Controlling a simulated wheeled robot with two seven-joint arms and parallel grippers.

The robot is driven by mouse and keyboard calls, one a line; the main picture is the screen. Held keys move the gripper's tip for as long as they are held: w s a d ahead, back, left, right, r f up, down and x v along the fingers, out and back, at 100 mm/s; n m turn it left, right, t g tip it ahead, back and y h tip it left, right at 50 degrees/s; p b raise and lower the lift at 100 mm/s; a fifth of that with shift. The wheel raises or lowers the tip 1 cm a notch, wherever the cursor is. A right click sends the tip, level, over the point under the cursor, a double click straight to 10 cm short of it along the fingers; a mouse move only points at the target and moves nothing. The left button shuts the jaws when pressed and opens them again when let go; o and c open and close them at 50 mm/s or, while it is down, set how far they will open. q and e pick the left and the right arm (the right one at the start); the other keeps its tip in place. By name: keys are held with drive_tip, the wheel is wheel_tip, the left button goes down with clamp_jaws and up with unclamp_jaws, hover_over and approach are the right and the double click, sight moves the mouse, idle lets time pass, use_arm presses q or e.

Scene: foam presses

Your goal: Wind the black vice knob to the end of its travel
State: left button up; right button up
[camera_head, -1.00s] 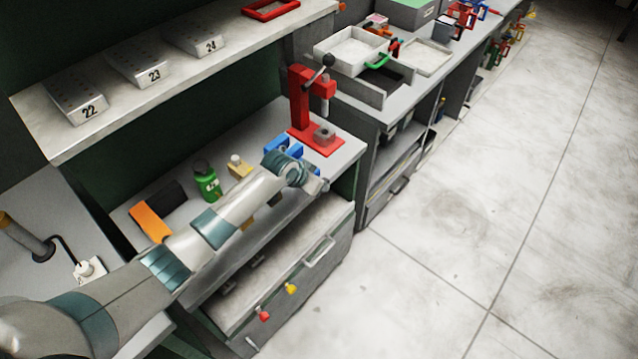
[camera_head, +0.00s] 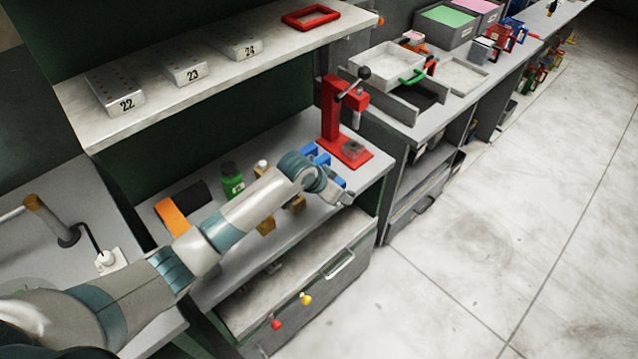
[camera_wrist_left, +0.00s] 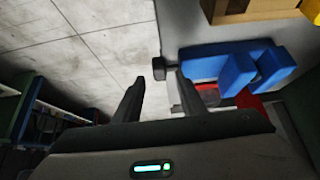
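The blue vice (camera_head: 311,152) stands on the grey workbench, partly hidden behind my left wrist in the head view. In the left wrist view, the blue vice (camera_wrist_left: 218,62) lies at upper right, with the black knob (camera_wrist_left: 158,67) at its left end. In the head view I cannot make out this knob. My left gripper (camera_head: 342,198) is at the bench's front edge by the vice. In the left wrist view its fingers (camera_wrist_left: 160,78) are apart, and the knob shows just beyond the gap between the tips. I cannot tell whether they touch it. My right gripper is out of view.
A red press (camera_head: 331,110) with a black-ball lever stands behind the vice. A green bottle (camera_head: 232,180), an orange block (camera_head: 172,218) and wooden blocks (camera_head: 266,226) are on the bench by my arm. A shelf (camera_head: 130,125) hangs above. Open floor lies to the right.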

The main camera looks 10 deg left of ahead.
use_arm(q)
drive_tip(key=b+v, duration=0.3)
drive_tip(key=v, duration=1)
drive_tip(key=shift+w+d+r, duration=0.1)
drive_tip(key=shift+w, duration=0.05)
